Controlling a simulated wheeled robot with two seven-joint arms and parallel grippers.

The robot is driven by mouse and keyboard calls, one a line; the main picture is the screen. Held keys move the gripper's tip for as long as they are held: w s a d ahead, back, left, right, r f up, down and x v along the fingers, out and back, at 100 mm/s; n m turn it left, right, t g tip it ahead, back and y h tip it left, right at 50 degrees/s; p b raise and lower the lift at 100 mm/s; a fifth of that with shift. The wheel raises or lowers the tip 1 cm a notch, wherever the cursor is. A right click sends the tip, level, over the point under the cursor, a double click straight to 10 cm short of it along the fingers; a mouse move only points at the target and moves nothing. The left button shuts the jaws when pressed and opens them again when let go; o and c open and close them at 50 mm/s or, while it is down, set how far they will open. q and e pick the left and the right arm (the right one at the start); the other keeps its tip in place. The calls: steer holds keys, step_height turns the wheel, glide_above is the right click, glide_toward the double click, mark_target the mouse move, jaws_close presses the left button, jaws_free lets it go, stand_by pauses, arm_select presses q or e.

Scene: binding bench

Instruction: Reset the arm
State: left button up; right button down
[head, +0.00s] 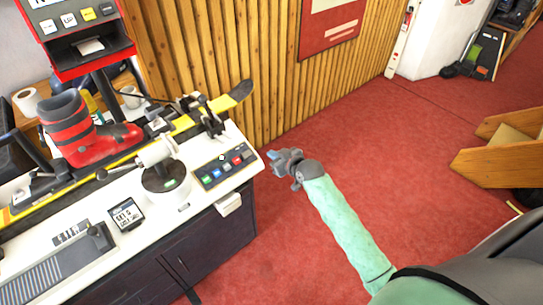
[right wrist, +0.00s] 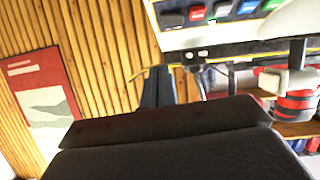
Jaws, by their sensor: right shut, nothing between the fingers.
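My right gripper (head: 285,162) is at the end of my green-sleeved right arm in the head view, over the red carpet just right of the bench corner. It is shut and empty, and apart from the bench. In the right wrist view, dark gripper parts (right wrist: 160,88) show in front of the bench and the wooden wall. My left gripper is not in view.
The white-topped bench (head: 75,248) carries a red boot (head: 95,140) on a yellow-black ski (head: 190,120) and a panel of coloured buttons (head: 222,168). A wood-slat wall (head: 230,50) stands behind. Red carpet (head: 420,140) is clear on the right, before wooden boxes (head: 490,160).

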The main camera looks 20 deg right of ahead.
stand_by(0.4)
